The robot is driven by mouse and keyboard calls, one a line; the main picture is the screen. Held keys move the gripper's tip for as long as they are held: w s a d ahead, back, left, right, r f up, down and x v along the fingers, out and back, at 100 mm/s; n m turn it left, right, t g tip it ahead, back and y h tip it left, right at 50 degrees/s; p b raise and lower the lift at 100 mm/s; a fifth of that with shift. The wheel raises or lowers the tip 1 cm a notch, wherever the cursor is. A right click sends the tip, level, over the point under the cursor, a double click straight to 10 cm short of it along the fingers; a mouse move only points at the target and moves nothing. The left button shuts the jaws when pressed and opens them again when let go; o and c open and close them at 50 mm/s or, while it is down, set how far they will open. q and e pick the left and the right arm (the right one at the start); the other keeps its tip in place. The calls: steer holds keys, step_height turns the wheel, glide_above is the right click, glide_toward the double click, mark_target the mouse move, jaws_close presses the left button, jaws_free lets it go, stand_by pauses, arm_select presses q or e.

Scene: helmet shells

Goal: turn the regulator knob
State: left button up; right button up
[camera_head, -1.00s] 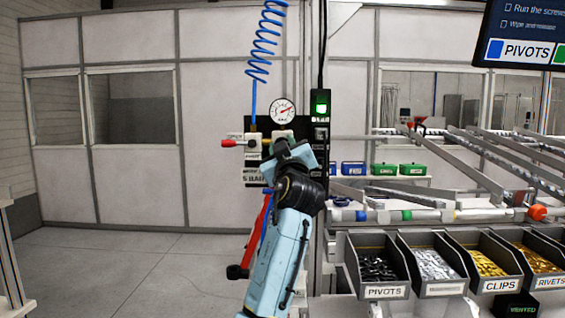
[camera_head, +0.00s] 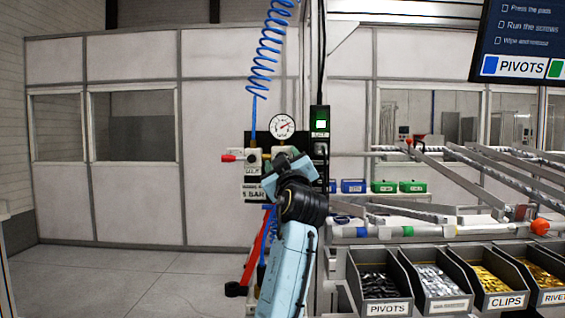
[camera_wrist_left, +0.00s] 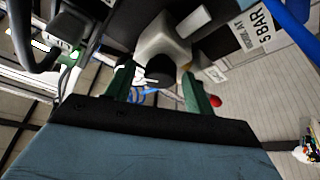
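The regulator shows as a pale grey body (camera_wrist_left: 165,42) with a black round knob (camera_wrist_left: 159,70) in the left wrist view. In the head view it is on the black wall panel, below the round pressure gauge (camera_head: 282,126), and my gripper mostly hides it. My left gripper (camera_wrist_left: 160,88) is open, with its two green fingers on either side of the knob. Small gaps seem to show between fingers and knob; contact is not clear. My left gripper also shows in the head view (camera_head: 279,171), in front of the panel. My right gripper is in neither view.
A "5 BAR" label (camera_wrist_left: 254,27) is beside the regulator. A red-tipped valve (camera_head: 229,158) sticks out left of the panel, below a coiled blue hose (camera_head: 265,60). Part bins (camera_head: 385,284) and rails are to the right. The floor at left is clear.

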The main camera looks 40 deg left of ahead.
arm_select(q)
steer(key=b+v, duration=0.2)
steer(key=v, duration=1.1)
steer(key=shift+s+b, duration=0.15)
steer(key=shift+b, duration=0.25)
steer(key=shift+d+f, duration=0.1)
steer(key=shift+f, duration=0.05)
